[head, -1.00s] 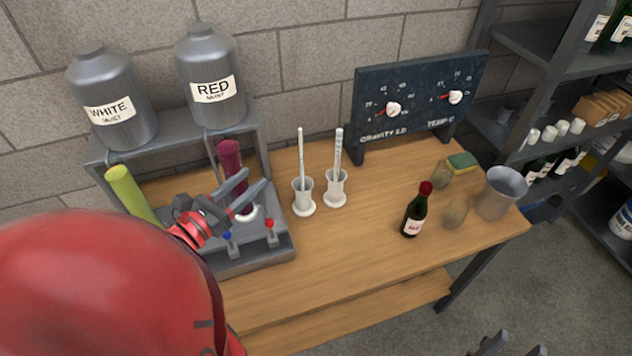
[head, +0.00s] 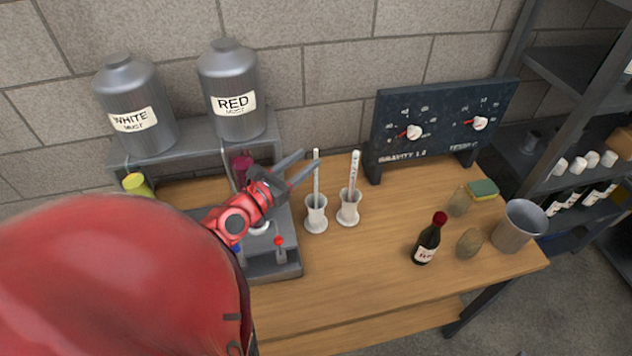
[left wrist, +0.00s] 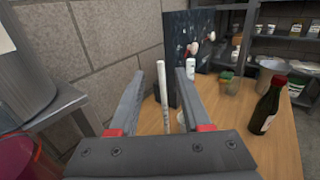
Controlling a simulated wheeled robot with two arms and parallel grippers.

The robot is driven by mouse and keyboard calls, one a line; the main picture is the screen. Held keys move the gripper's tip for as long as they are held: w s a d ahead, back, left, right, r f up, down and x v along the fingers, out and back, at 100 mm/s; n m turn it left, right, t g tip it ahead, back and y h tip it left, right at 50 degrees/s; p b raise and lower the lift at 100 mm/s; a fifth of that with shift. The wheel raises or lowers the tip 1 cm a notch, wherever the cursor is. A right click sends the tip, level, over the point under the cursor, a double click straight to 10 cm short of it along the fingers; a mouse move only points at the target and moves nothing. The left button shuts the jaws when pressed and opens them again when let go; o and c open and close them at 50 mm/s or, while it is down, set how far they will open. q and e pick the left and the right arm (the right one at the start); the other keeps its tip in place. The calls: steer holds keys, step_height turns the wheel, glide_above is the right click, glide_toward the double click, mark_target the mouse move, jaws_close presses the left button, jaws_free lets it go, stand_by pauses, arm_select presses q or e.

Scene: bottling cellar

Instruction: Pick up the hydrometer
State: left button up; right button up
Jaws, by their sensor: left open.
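Two thin pale sticks stand upright in white cups on the wooden bench. The left stick (head: 316,180) is plain and pale; the right stick (head: 354,175) carries darker markings. I cannot tell for sure which is the hydrometer. My left gripper (head: 309,159) is open and empty, with its fingertips close to the upper part of the left stick. In the left wrist view, a pale stick (left wrist: 163,95) shows between the open fingers (left wrist: 158,74), and I see no contact. The lower part of that stick is hidden by the gripper body. My right gripper is not in view.
A grey stand with WHITE (head: 137,108) and RED (head: 230,90) must tanks is at left. A dial board (head: 440,125) stands behind the cups. A dark bottle (head: 428,240), metal bucket (head: 520,226) and sponge (head: 483,189) are at right. The bench's front middle is clear.

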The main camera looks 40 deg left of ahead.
arm_select(q)
steer(key=w+p, duration=0.3)
steer(key=w, duration=0.4)
steer(key=shift+w+d+f, duration=0.2)
steer(key=shift+w+d, duration=0.05)
steer(key=shift+d, duration=0.15)
jaws_close()
